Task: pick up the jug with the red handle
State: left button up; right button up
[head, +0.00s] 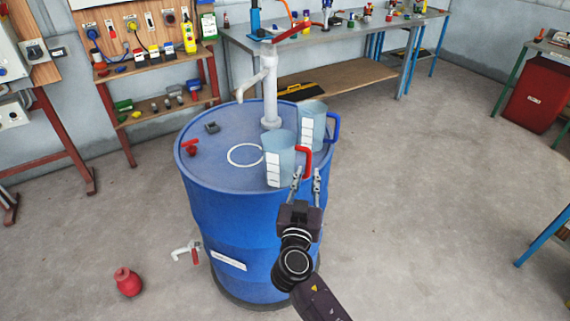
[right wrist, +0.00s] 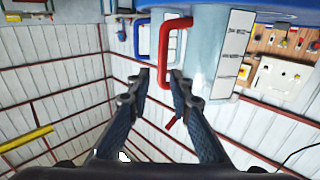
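The jug with the red handle (head: 279,160) is a pale translucent blue jug with white label patches, standing upright on top of the blue drum (head: 225,215). Its red handle (head: 306,160) faces right, toward my right gripper (head: 307,174). My right gripper is open, with its fingertips at the handle. In the right wrist view the red handle (right wrist: 163,55) shows between and just beyond the two fingertips; I cannot tell whether they touch it. A similar jug with a blue handle (head: 312,122) stands close behind. My left gripper is not in view.
A white hand pump (head: 269,90) rises from the drum behind the jugs. A red valve (head: 190,148) and a small dark cap (head: 212,128) sit on the drum top. A red bottle (head: 128,282) stands on the floor. A workbench (head: 350,38) stands behind. Floor to the right is clear.

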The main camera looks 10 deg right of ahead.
aim_at(308, 161)
jog(key=shift+w+d+r+p, duration=0.2)
jog(key=shift+w+p, duration=0.1)
jog(key=shift+w, duration=0.5)
jog(key=p+x, duration=0.2)
jog(key=x, duration=0.2)
jog(key=shift+w+d, duration=0.15)
jog(key=shift+w, duration=0.4)
jog(key=shift+w+f, duration=0.1)
grip_shut()
